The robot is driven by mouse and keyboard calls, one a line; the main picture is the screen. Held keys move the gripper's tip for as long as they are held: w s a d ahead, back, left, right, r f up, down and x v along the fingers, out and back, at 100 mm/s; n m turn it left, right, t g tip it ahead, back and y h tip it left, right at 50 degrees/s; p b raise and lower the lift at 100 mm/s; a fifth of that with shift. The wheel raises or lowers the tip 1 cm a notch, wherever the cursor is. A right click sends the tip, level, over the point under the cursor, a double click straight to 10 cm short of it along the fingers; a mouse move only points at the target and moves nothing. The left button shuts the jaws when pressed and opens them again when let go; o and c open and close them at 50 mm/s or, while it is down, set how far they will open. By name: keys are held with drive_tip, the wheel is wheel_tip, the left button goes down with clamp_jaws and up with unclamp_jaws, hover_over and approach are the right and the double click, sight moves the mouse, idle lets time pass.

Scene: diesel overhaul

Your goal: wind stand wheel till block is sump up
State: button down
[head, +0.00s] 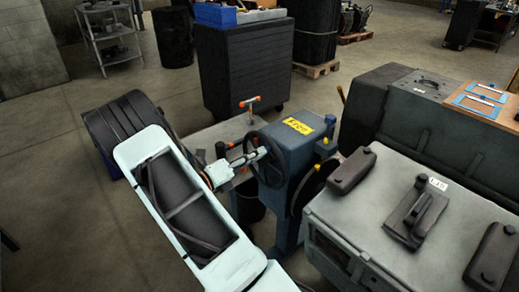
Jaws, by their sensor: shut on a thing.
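The blue engine stand (298,152) is at the middle, with a yellow label on its top. The dark stand wheel (283,168) faces left on the stand's side. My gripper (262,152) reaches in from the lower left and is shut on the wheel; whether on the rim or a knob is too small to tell. The grey block (365,222) is at the right, beside a dark round plate (312,185) on the stand. A pale face with dark oblong parts is up; I cannot tell whether it is the sump side.
A small table (222,130) with an orange-handled tool stands behind the wheel. A dark cabinet (245,70) stands farther back. A grey bench (425,85) with blue-framed items is behind the block. Open floor lies at the left.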

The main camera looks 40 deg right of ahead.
drive_tip(key=w+n+p, duration=0.1)
drive_tip(key=w+r+n+p, duration=0.1)
drive_tip(key=n, duration=0.1)
drive_tip(key=shift+w+a+r, duration=0.1)
drive_tip(key=shift+w, duration=0.15)
drive_tip(key=shift+w+p, duration=0.35)
drive_tip(key=shift+w, duration=0.25)
drive_tip(key=c, duration=1.8)
unclamp_jaws()
drive_tip(key=shift+a+f, duration=0.1)
drive_tip(key=shift+f, duration=0.1)
drive_tip(key=a, duration=0.8)
drive_tip(key=s+a, duration=0.1)
drive_tip(key=a, duration=0.3)
drive_tip(key=shift+s, duration=0.1)
